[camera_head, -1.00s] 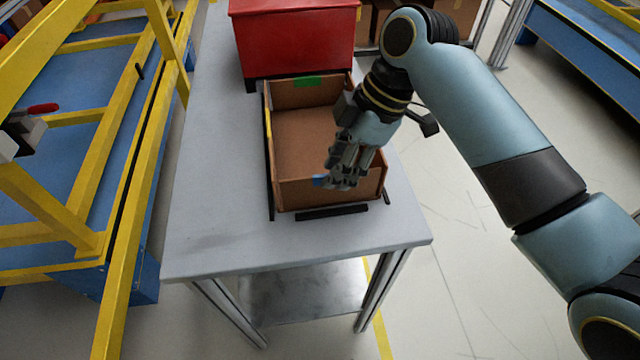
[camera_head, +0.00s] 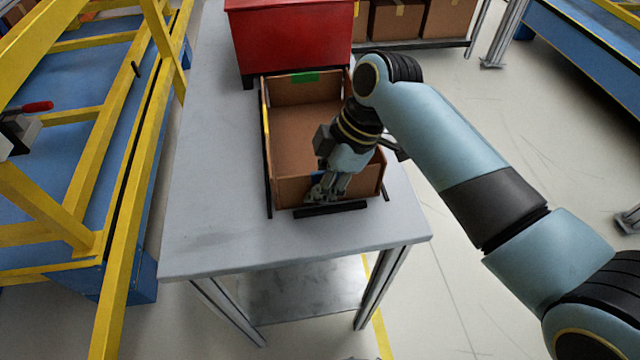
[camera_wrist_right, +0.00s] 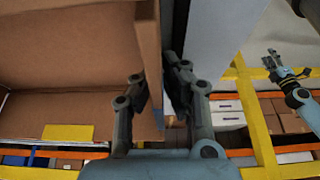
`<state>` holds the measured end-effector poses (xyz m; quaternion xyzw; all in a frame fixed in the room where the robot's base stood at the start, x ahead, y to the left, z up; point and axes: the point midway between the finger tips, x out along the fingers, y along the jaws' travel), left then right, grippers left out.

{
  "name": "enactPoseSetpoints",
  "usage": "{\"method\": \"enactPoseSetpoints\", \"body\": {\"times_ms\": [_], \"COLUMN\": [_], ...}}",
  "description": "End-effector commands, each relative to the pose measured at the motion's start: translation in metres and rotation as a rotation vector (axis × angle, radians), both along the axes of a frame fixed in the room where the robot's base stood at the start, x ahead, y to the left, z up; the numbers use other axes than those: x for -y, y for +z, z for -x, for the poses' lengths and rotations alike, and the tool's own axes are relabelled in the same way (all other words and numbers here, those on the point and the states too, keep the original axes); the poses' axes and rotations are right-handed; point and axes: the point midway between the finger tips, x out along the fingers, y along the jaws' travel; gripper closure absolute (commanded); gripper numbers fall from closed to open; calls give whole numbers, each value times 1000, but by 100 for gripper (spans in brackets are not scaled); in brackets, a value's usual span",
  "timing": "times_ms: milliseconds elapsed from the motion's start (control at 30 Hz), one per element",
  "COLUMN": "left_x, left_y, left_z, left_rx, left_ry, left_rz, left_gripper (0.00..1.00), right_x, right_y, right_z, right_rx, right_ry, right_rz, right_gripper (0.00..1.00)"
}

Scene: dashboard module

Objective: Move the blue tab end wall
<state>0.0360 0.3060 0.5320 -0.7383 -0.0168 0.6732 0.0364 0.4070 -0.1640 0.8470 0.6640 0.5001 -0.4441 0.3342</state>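A brown open-topped box (camera_head: 297,135) sits on the grey table. Its near end wall (camera_head: 290,190) bears a small blue tab (camera_head: 318,175) on the top edge. The tab is partly hidden by my right gripper (camera_head: 328,190), which points down at this wall. In the right wrist view the wall (camera_wrist_right: 149,45) runs edge-on between the two fingers of my right gripper (camera_wrist_right: 160,92), with a sliver of blue tab (camera_wrist_right: 158,119) below. The fingers straddle the wall closely; contact on both faces is not clear. My left gripper is not identifiable in the head view.
The far end wall carries a green tab (camera_head: 304,77). A red bin (camera_head: 290,40) stands behind the box. A black strip (camera_head: 330,209) lies along the near wall's foot. The table (camera_head: 215,190) is clear left and in front. A yellow frame (camera_head: 130,170) stands at left.

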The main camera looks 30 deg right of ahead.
Motion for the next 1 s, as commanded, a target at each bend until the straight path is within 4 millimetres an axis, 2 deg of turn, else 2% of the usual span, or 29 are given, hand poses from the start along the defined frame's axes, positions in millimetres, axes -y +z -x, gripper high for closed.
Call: {"method": "enactPoseSetpoints", "body": {"times_ms": [567, 833, 1000], "left_x": [1, 1, 1], "left_y": [3, 16, 17], "left_z": [0, -1, -2], "left_rx": [0, 2, 4], "left_ry": [0, 0, 0], "left_rz": [1, 1, 1], "left_gripper": [60, 60, 60], "right_x": [0, 3, 4], "right_y": [2, 3, 0], "right_z": [-2, -8, -13], "right_rx": [-20, -154, -280], "right_ry": [0, -1, 0], "right_rz": [-7, -43, -80], "right_gripper": [100, 100, 100]}}
